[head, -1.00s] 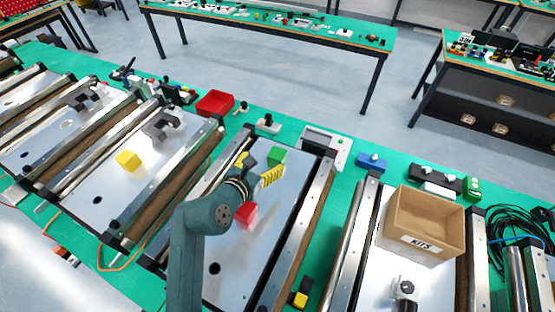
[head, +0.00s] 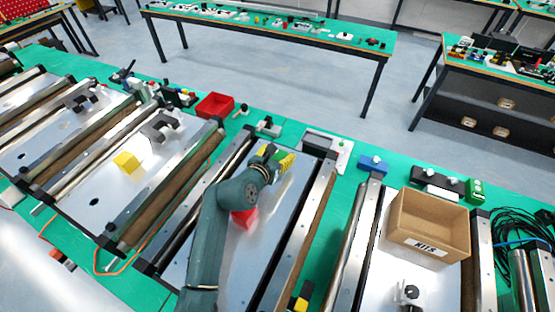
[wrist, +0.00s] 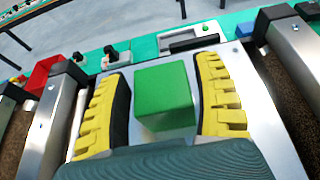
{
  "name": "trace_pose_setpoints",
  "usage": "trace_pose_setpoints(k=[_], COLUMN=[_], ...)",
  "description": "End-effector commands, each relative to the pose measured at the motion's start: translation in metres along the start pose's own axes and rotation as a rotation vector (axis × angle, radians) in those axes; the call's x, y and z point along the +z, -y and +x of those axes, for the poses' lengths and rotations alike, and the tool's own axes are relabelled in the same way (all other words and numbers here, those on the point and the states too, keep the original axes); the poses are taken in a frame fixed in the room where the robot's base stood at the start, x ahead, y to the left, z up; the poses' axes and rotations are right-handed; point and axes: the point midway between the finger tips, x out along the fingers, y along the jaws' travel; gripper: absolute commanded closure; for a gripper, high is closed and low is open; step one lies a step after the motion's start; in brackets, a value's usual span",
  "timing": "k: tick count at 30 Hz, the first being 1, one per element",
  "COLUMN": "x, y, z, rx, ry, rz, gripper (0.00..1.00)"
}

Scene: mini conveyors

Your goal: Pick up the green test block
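The green test block (wrist: 164,97) stands on the conveyor's pale plate in the wrist view. My gripper (wrist: 166,85) has its yellow, black-padded fingers on either side of the block. The fingers look open, with only narrow gaps to the block's sides; whether either one touches is hard to tell. In the head view my gripper (head: 276,159) is at the far end of the middle conveyor and mostly covers the block.
A red block (head: 243,218) lies on the same conveyor, partly behind my arm. A yellow block (head: 127,162) sits on the left conveyor. Metal side rails (head: 306,230) flank the plate.

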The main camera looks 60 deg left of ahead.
Motion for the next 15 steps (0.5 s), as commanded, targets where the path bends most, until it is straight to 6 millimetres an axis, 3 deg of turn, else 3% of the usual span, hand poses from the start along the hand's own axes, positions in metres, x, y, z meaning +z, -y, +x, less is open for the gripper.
trace_pose_setpoints(k=[1,8,15], x=[-0.0001,-0.0003,0.0011], y=[-0.0001,-0.0002,-0.0003], z=[-0.0001,-0.0002,-0.0006], rx=[0.0,0.0,0.0], ry=[0.0,0.0,0.001], rz=[0.0,0.0,0.0], gripper=[0.44,0.88,0.89])
